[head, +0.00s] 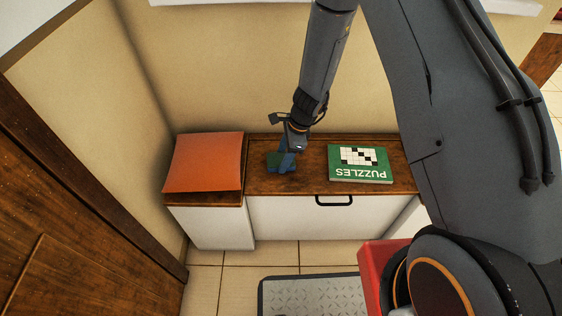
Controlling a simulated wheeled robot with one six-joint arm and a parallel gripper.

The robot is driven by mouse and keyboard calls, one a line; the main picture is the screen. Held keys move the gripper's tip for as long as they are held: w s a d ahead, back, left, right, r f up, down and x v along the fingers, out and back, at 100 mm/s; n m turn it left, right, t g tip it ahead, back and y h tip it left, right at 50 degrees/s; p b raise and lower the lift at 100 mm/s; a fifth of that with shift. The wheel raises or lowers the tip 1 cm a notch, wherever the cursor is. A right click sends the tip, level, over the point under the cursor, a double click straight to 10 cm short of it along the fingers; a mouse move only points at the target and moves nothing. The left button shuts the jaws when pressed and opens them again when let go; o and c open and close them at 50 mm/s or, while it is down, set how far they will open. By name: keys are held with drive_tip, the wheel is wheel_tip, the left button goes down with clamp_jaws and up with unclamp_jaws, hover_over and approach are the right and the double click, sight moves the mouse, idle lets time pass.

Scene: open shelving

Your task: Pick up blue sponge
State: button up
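The blue sponge (273,163) lies on the brown wooden top of a low white cabinet, between an orange item and a green puzzle book. It looks dark blue with a greenish part. My gripper (287,166) points down at the sponge and covers its right part. The fingers are small and overlap the sponge in this view. I cannot tell whether they are open or shut, or whether they touch it.
An orange square cushion-like item (205,162) lies to the left of the sponge. The green puzzle book (358,176) lies to the right. The white cabinet (290,217) stands against the beige wall. A brown wooden door (75,215) is at the left.

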drive_tip(key=shift+r, duration=0.1)
wheel_tip(320, 180, up, 10)
drive_tip(key=p, duration=0.1)
drive_tip(key=shift+r, duration=0.15)
idle(0.4)
drive_tip(key=shift+o, duration=0.9)
drive_tip(key=shift+c, duration=0.5)
